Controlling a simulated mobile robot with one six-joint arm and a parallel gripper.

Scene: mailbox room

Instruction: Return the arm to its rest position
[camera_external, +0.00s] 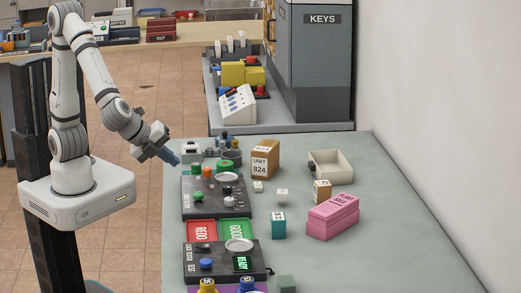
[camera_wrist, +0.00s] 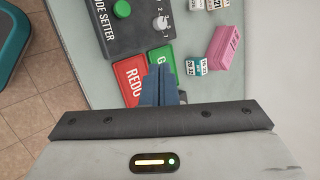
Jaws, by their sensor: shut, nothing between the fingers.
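My arm is white with grey joints and stands at the left of the external view, bent up and then down toward the table's left edge. My gripper (camera_external: 172,158) hangs in the air near the upper left part of the table, beside the dark panel (camera_external: 200,207). In the wrist view my gripper (camera_wrist: 165,78) shows its blue-grey fingers shut together with nothing between them. Behind the fingers in that view are a red REDO pad (camera_wrist: 130,82) and a green pad (camera_wrist: 161,58). The fingers partly hide the green pad.
The green table (camera_external: 390,230) holds a box labelled UNIT 824 (camera_external: 264,160), a pink stack (camera_external: 332,216), an open tray (camera_external: 330,166), small cubes and a READY panel (camera_external: 222,264). A grey KEYS cabinet (camera_external: 315,60) stands behind. The table's right side is mostly clear.

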